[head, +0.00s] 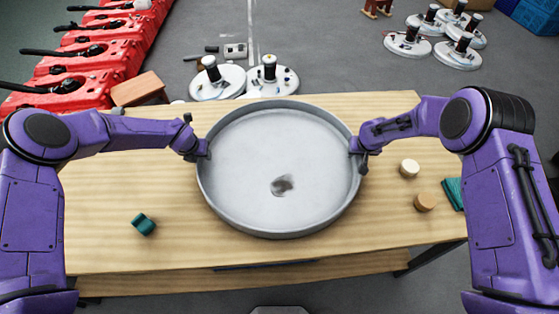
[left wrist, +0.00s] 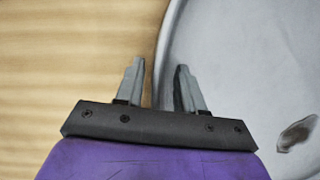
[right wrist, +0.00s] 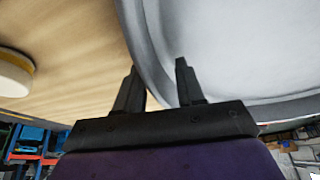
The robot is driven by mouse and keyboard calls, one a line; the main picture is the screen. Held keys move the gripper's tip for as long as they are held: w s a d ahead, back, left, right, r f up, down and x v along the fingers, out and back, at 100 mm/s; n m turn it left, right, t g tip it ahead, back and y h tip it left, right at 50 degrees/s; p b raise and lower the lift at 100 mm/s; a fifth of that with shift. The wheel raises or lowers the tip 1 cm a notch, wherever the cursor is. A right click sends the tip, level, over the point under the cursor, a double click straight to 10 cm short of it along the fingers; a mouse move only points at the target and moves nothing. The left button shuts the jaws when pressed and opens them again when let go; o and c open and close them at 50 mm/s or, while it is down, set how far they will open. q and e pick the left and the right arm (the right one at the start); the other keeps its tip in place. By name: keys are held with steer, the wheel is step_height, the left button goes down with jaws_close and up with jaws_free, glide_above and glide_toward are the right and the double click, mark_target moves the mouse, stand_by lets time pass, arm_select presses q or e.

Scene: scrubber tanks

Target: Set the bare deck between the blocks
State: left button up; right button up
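A wide grey round pan (head: 255,150), apparently the deck, sits at the table's middle. It is empty apart from a dark smudge (head: 283,185). My right gripper (head: 358,150) holds the right rim the same way (right wrist: 158,85). Whether the pan is slightly raised I cannot tell. A white round piece (head: 409,168) and a tan one (head: 425,202) are at right.
Red tanks (head: 90,60), a brown box (head: 138,88) and white discs with black posts (head: 218,80) stand beyond the table.

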arm_select(q)
steer(key=shift+s+f, duration=0.15)
steer(key=shift+f, duration=0.15)
arm_select(e)
steer(key=shift+s+f, duration=0.15)
steer(key=shift+f, duration=0.15)
arm_select(q)
steer(key=shift+w+f, duration=0.3)
arm_select(e)
steer(key=shift+w+f, duration=0.25)
steer(key=shift+w, duration=0.05)
arm_select(q)
steer(key=shift+s+r, duration=0.1)
jaws_close()
arm_select(e)
steer(key=shift+s, duration=0.1)
jaws_close()
steer(key=shift+r, duration=0.1)
